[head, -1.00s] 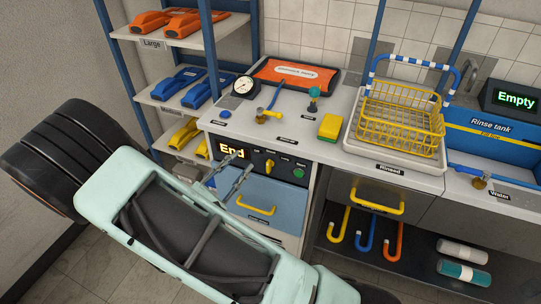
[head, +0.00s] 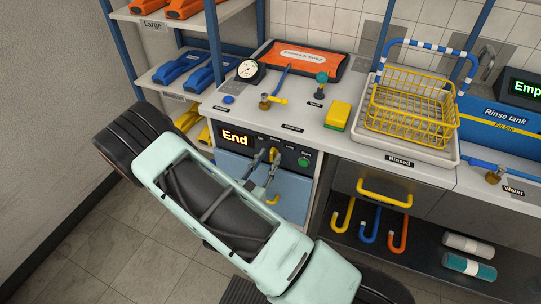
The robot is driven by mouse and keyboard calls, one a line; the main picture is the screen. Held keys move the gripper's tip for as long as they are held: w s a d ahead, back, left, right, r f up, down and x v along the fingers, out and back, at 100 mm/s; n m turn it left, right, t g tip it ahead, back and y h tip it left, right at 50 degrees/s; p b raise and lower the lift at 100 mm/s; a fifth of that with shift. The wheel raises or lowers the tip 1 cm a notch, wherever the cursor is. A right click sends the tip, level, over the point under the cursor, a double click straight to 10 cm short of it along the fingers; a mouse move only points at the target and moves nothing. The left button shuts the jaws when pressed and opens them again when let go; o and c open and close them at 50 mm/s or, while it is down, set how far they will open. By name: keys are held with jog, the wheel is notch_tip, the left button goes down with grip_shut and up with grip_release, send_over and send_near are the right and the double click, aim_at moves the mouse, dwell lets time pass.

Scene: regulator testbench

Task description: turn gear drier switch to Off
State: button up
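The gear drier's dark control panel (head: 293,160) has a lit "End" display (head: 235,139) on its left. Its yellow switch (head: 274,152) sits right of the display, under small labels that look like Off, Short and Long. A green start button (head: 303,162) is to its right. My gripper (head: 268,157) is at the panel, its two grey fingers apart. Its fingertips are at the switch and partly hide it. I cannot tell whether they touch it, nor exactly which label it points to.
The drier's blue drawer front (head: 292,190), with a yellow handle, is below the panel, partly behind my gripper. The counter (head: 225,112) above holds a gauge (head: 250,70), valves and a sponge (head: 338,115). A shelf rack (head: 150,80) stands at the left. A yellow drawer handle (head: 384,193) is at the right.

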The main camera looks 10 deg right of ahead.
jog(key=shift+x, duration=1)
grip_shut()
jog(key=n+p, duration=0.1)
jog(key=n, duration=0.2)
jog(key=n+p, duration=0.1)
jog(key=n, duration=0.2)
jog(key=a+n+p, duration=0.1)
jog(key=n, duration=0.3)
jog(key=shift+w+f+p, duration=0.25)
jog(key=shift+p, duration=0.05)
